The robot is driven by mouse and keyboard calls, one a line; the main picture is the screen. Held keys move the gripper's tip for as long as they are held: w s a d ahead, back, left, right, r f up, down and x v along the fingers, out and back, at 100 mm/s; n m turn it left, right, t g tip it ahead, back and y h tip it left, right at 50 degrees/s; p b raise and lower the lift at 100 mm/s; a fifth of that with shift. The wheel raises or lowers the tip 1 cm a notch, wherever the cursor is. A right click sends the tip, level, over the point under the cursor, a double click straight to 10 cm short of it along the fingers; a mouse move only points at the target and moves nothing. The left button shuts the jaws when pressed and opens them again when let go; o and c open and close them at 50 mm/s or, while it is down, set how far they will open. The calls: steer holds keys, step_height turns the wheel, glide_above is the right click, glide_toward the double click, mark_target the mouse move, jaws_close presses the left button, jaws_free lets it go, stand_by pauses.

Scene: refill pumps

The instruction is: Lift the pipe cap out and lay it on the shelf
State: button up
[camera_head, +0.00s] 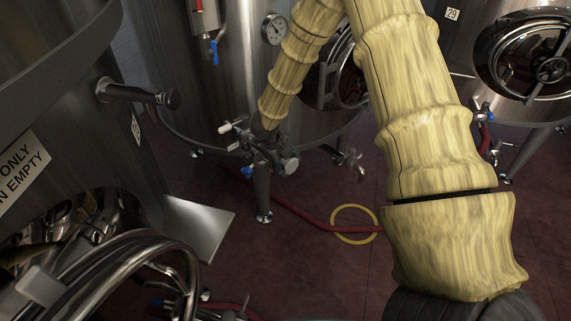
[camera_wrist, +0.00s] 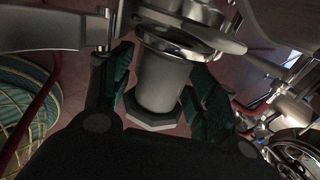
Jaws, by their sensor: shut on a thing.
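My gripper (camera_head: 266,150) is beside the valve fittings low on the middle tank, at the end of my arm. In the wrist view its two dark green finger pads (camera_wrist: 158,95) are closed on a grey metal cylinder with a six-sided end, which looks like the pipe cap (camera_wrist: 160,83). A round metal flange sits right against its upper end. I cannot tell whether the cap is seated or free. In the head view the cap is not clearly distinguishable among the fittings. A flat grey metal plate, likely the shelf (camera_head: 203,227), stands left of and nearer than my gripper, and its top looks bare.
A pipe stub with a dark end (camera_head: 140,96) juts from the left tank above the plate. A tank leg (camera_head: 262,188) stands under my gripper. A red hose (camera_head: 310,215) and a yellow ring (camera_head: 354,223) are on the floor. A round hatch (camera_head: 110,270) is at lower left.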

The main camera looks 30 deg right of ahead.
steer(key=shift+r, duration=0.5)
step_height(320, 180, up, 2)
steer(key=shift+r, duration=0.1)
steer(key=s+a+b, duration=0.1)
steer(key=s+a, duration=0.2)
steer(key=s, duration=0.4)
steer(key=s+a+r+b, duration=0.1)
steer(key=s+a+b, duration=0.1)
steer(key=s+a, duration=0.2)
steer(key=s, duration=0.3)
steer(key=shift+a, duration=0.3)
steer(key=shift+r, duration=0.15)
step_height(320, 180, up, 7)
steer(key=p, duration=0.6)
stand_by(0.6)
